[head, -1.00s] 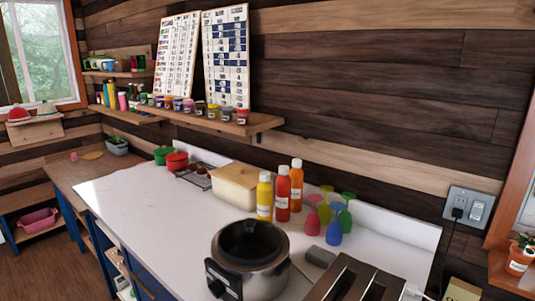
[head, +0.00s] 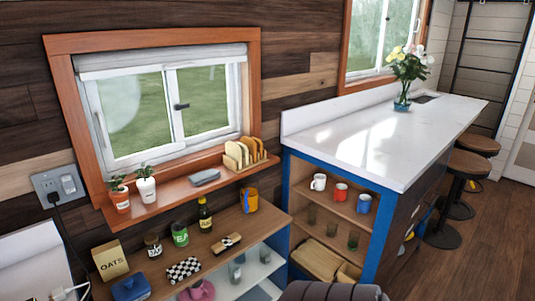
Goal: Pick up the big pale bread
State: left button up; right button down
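Several bread-like slices stand upright in a row at the right end of the orange-brown window sill. The left slices, such as a pale slice (head: 235,151), are lighter, and the right ones (head: 257,148) are more golden brown. They overlap, so I cannot tell exactly which is the biggest pale bread. Neither of my grippers shows in the head view, and nothing is seen touching the slices.
The sill (head: 190,186) also holds two small potted plants and a grey block (head: 204,178). Below, a wooden shelf top (head: 215,228) carries jars, a bottle, an oats box (head: 110,261) and a yellow mug. A white counter (head: 375,140) stands right; floor (head: 480,240) is open beyond the stools.

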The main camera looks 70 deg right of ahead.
aim_at(233, 150)
jog(key=z, duration=2)
jog(key=i+l, duration=0.45)
